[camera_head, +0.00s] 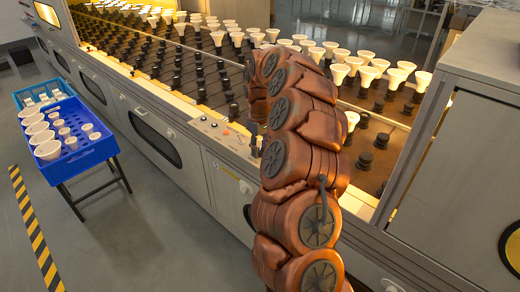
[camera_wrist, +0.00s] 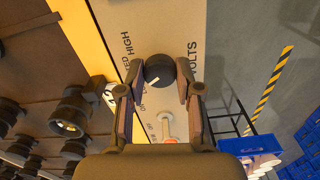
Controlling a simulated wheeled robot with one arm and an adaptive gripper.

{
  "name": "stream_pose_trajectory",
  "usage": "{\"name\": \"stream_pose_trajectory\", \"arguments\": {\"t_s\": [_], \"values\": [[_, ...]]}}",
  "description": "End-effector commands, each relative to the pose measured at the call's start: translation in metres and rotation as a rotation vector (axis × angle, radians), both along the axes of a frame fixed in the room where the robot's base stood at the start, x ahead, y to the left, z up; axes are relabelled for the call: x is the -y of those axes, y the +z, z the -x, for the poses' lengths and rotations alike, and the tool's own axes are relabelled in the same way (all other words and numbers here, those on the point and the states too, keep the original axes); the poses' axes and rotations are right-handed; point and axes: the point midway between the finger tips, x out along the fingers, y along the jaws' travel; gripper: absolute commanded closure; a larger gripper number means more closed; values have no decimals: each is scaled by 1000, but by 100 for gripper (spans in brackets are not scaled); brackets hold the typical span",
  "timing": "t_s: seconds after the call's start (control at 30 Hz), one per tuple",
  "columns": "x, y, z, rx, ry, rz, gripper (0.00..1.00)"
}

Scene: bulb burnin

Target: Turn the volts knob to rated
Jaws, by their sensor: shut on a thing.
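In the wrist view, the volts knob (camera_wrist: 161,66) is a round dark knob with a short white pointer mark, on a pale panel (camera_wrist: 150,22). In the head view, the panel (camera_head: 228,133) is at the machine's front edge; my arm hides much of the gripper and the knob.
A red and white control (camera_wrist: 167,125) sits below the knob between my fingers. Dark sockets (camera_wrist: 72,112) lie left of the panel. In the head view, many pale bulbs (camera_head: 218,37) stand in the machine. A blue crate (camera_head: 92,153) with bulbs stands on the left; floor between is clear.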

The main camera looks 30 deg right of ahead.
Motion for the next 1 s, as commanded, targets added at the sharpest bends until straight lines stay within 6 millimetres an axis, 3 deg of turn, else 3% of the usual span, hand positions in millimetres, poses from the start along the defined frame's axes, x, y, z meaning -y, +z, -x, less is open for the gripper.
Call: {"name": "stream_pose_trajectory", "arguments": {"t_s": [0.6,1.0], "values": [[1,-1,-1,3,-453,3,100],[1,0,-1,4,-569,2,100]]}}
